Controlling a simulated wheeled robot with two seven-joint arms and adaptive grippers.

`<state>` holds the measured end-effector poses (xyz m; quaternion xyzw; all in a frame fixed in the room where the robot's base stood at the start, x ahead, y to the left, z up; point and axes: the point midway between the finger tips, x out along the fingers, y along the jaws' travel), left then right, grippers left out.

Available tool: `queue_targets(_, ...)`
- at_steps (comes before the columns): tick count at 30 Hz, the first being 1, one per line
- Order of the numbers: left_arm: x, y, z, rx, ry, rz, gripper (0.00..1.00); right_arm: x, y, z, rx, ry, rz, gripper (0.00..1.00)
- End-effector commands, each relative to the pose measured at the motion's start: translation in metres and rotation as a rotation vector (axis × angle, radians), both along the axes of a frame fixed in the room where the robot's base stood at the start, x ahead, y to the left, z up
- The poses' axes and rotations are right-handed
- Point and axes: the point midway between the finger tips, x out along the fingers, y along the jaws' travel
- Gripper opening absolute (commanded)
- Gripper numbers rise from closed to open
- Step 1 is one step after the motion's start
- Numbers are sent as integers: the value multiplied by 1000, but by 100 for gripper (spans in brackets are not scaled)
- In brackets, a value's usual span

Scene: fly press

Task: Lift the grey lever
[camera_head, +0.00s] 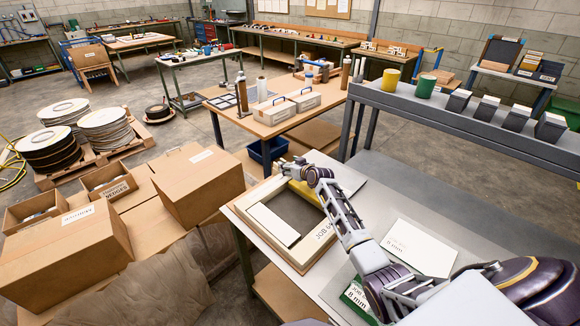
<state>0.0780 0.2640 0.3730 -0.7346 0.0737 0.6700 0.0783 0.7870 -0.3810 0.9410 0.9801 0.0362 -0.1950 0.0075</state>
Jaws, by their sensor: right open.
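My right arm comes in from the lower right and reaches over the grey-topped table (375,210). My right gripper (288,167) is at the far edge of a wooden-framed tray (262,235) with a dark recess. It is small in the picture, its fingers point left, and I see nothing held in it. I cannot pick out a grey lever or a fly press in this view; either could be hidden behind the gripper or out of frame. My left gripper is not in view.
A white card (420,247) and a green labelled box (357,297) lie on the near table. Cardboard boxes (65,245) stand to the left. A grey shelf (465,122) with several dark blocks runs behind at right. A wooden table (262,128) with cases stands behind.

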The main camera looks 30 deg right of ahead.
Motion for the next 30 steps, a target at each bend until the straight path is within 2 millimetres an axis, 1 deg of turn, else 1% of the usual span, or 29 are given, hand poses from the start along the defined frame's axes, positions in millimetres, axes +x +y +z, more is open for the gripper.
queue_targets(5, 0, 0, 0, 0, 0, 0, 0, 0, 0, 0, 0, 0, 0, 58)
queue_targets(18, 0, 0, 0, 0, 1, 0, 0, 0, 0, 0, 1, 0, 0, 1)
queue_targets(19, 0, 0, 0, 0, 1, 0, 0, 0, 0, 0, 1, 0, 0, 0)
queue_targets(30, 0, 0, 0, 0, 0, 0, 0, 3, -2, 1, -2, 11, -1, 0)
